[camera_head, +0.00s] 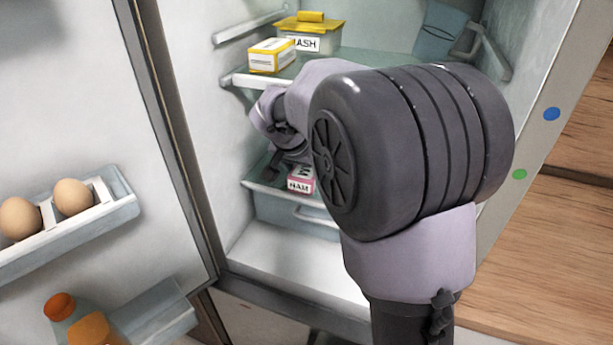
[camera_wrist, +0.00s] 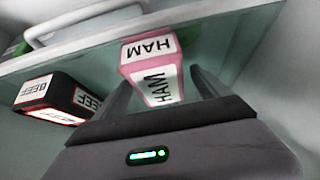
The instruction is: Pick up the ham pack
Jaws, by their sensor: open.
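The ham pack is a pink and white box lettered HAM. In the head view the ham pack (camera_head: 300,180) sits on the lower fridge shelf, partly hidden behind my arm. In the wrist view the ham pack (camera_wrist: 152,68) lies between the two dark fingers of my gripper (camera_wrist: 160,92), near their tips. The fingers stand apart on either side of it, and whether they touch it cannot be told. In the head view my gripper (camera_head: 275,165) is inside the fridge at that shelf, mostly hidden by my arm.
A black and red BEEF pack (camera_wrist: 55,98) lies left of the ham in the wrist view. A yellow-lidded MASH tub (camera_head: 312,38) and a yellow-white box (camera_head: 271,55) stand on the upper shelf. Eggs (camera_head: 73,196) and a bottle (camera_head: 85,325) are in the open door.

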